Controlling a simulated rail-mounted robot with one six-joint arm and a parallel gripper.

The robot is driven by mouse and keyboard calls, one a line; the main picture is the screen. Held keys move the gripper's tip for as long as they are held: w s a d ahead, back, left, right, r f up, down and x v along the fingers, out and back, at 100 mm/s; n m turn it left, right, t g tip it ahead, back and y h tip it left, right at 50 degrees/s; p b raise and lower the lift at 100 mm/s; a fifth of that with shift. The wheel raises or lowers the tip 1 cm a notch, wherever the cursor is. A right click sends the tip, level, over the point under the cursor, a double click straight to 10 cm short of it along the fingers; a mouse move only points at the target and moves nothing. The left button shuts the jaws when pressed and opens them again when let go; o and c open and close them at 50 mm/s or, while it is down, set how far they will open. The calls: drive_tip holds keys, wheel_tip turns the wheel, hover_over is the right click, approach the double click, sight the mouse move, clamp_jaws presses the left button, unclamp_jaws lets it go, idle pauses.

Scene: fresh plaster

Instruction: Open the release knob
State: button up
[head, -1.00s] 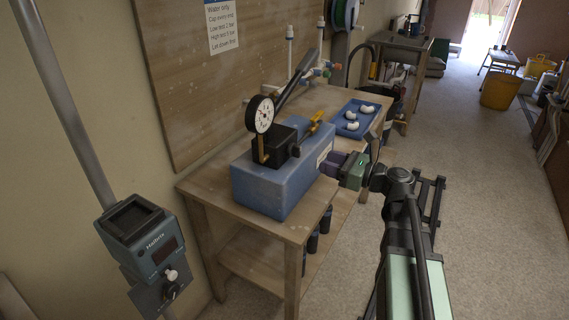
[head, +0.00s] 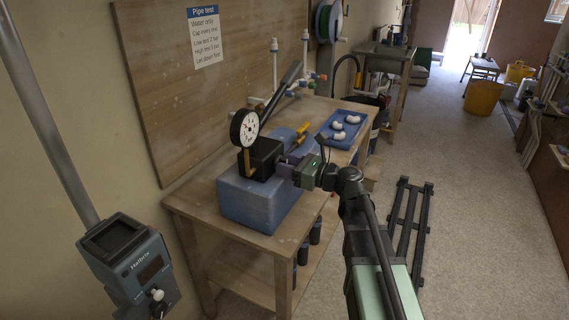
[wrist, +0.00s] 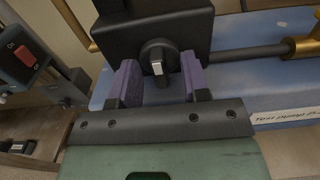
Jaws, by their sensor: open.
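The release knob (wrist: 158,59) is a round dark knob with a pale bar across its face, on the side of the black pump block (wrist: 158,24). It shows in the wrist view between the two purple fingers of my gripper (wrist: 160,82). The fingers are apart, one on each side of the knob, and I see gaps between them and it. In the head view my gripper (head: 285,168) reaches the black block from the right and hides the knob. The block sits on the blue test pump (head: 250,203), with a round dial gauge (head: 244,128) above it.
The pump stands on a wooden bench (head: 190,200). A blue tray (head: 343,124) with white fittings lies behind it. A long dark lever (head: 283,88) rises from the pump. A Helbrix control box (head: 135,262) stands at the front left. A red switch (wrist: 24,54) shows at left in the wrist view.

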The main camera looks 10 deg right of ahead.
clamp_jaws()
drive_tip(key=n, duration=1.2)
drive_tip(key=shift+n, duration=0.3)
drive_tip(key=n, duration=0.3)
drive_tip(key=shift+n, duration=1.4)
unclamp_jaws()
